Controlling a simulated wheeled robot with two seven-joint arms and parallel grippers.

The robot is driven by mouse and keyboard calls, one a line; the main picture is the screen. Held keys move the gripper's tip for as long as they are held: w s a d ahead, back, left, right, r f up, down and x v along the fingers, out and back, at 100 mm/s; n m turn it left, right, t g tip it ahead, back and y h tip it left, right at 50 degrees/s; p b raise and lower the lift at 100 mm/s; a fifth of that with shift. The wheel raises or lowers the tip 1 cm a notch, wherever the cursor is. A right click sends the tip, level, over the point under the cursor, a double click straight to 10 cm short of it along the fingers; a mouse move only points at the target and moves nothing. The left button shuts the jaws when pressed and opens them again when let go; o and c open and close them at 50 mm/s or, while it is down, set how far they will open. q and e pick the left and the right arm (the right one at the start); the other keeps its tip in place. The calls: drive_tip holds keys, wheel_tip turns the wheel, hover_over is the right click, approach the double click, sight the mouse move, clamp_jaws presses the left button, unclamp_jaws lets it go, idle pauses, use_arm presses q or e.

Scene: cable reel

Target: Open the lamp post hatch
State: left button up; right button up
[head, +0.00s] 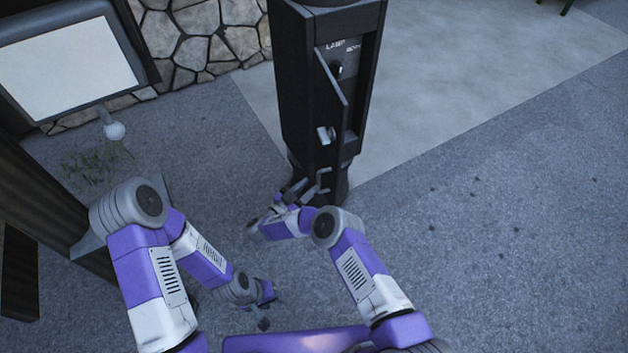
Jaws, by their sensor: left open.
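The dark lamp post (297,110) stands upright at the top middle of the head view. Its hatch door (331,92) stands ajar, swung out to the left, and the recess behind it shows on the right with pale lettering (342,46) near its top. A small pale handle or latch (326,135) shows at the door's lower part. My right gripper (308,187) is just below the hatch, in front of the post's base, with its fingers apart and nothing seen between them. My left gripper (266,312) is lower, open, over the pavement and away from the post.
A stone wall (190,45) is behind. Weeds (95,165) grow near it. Grey pavement (490,220) to the right is clear.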

drive_tip(key=v, duration=0.3)
drive_tip(key=shift+s, duration=0.1)
idle(0.4)
drive_tip(key=s+d+f+n+g+y+p, duration=0.2)
drive_tip(key=s+d+f+n+g+y, duration=0.15)
drive_tip(key=s+y, duration=0.4)
drive_tip(key=s+d+f+n+g+y+p, duration=0.2)
drive_tip(key=s+n+y+p, duration=0.15)
drive_tip(key=s+y, duration=0.4)
drive_tip(key=s+d+r+g+y, duration=0.2)
drive_tip(key=s+g, duration=0.4)
drive_tip(key=s, duration=0.9)
drive_tip(key=shift+d+r, duration=0.2)
drive_tip(key=shift+d, duration=0.5)
